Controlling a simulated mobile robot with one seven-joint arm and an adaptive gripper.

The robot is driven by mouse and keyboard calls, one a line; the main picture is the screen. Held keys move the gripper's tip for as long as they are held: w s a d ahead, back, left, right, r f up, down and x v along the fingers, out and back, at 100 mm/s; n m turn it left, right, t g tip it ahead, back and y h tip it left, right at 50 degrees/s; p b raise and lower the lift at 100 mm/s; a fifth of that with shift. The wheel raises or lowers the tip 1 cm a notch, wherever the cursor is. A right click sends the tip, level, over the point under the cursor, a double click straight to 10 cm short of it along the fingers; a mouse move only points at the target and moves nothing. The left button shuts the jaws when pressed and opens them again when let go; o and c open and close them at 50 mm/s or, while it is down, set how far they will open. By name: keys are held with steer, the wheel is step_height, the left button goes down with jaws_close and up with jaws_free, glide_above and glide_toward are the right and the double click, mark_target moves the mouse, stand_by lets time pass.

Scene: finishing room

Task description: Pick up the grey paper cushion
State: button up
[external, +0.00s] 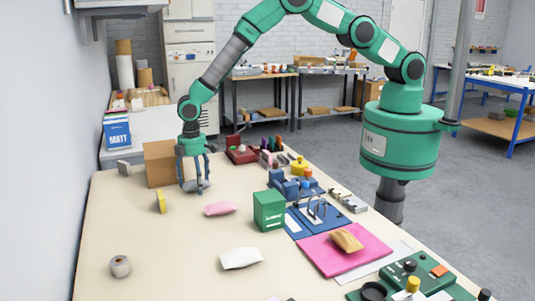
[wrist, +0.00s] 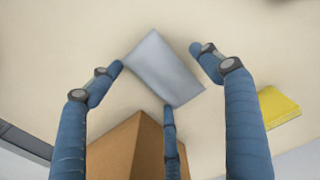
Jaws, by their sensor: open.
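The grey paper cushion (wrist: 163,65) lies tilted across the middle of the wrist view, on the pale tabletop. My gripper (wrist: 160,76) has its blue fingers spread around it: one at its left corner, one near its right side, one at its lower edge. The fingers are open; I cannot tell whether any of them touches the cushion. In the external view my gripper (external: 194,183) points down at the far left part of the table, beside the cardboard box. There the cushion is hard to tell apart from the fingers.
The open-looking cardboard box (external: 160,163) stands close beside my gripper. A yellow block (external: 161,202), a pink cushion (external: 220,209) and a white cushion (external: 241,259) lie nearer. A green box (external: 269,211) and a pink mat (external: 325,258) are to the right. The front left table is mostly clear.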

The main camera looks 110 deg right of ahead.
steer(key=c, duration=1)
steer(key=shift+o, duration=0.2)
steer(key=shift+r, duration=1.1)
steer(key=shift+s+r, duration=0.3)
steer(key=shift+r, duration=0.4)
steer(key=s, duration=0.5)
steer(key=s+a+r, duration=0.1)
steer(key=s, duration=0.4)
steer(key=s+a+b, duration=0.1)
steer(key=s, duration=0.4)
steer(key=shift+s+a+r, duration=0.1)
steer(key=shift+r, duration=0.1)
